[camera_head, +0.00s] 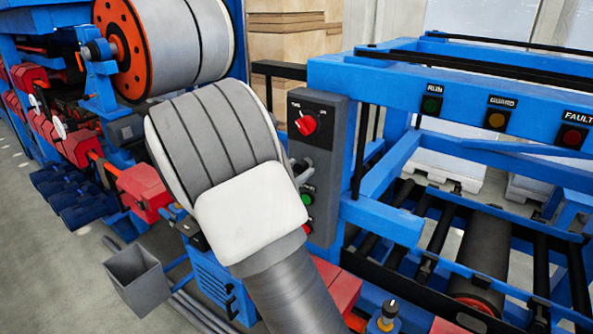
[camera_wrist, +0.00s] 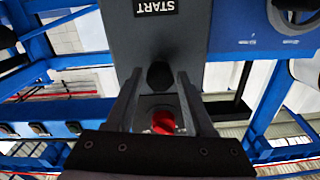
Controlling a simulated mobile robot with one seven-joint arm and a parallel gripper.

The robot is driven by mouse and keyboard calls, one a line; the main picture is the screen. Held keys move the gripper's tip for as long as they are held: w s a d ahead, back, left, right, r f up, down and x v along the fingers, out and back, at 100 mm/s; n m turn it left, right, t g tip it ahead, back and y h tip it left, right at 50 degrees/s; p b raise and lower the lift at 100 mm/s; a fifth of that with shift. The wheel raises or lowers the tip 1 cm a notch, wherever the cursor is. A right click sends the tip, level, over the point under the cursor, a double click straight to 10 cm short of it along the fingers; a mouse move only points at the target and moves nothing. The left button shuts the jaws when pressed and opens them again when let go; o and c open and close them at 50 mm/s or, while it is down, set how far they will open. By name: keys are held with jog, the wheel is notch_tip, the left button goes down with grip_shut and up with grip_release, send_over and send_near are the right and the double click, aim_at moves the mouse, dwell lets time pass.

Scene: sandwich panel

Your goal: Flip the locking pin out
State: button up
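I cannot pick out a part that is clearly the locking pin. The grey control box (camera_head: 331,110) carries a red rotary knob (camera_head: 306,123) at its top, with a green button (camera_head: 307,197) lower down. My gripper (camera_head: 318,160) is beside the box face, below the red knob, mostly hidden by my arm. In the wrist view my gripper (camera_wrist: 160,78) is open. A dark rounded part (camera_wrist: 160,74) shows between its fingertips; contact cannot be told. A red part (camera_wrist: 163,122) shows between the fingers nearer the palm. A START label (camera_wrist: 156,7) is at the picture's top.
A blue frame (camera_head: 400,75) with RUN, GUARD and FAULT lamps stands right of the box, above black rollers (camera_head: 484,255). A large pale coil (camera_head: 185,40) stands behind left. A grey bin (camera_head: 137,280) is at lower left. Grey floor shows at far left.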

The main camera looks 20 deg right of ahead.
grip_shut()
dwell(1.1)
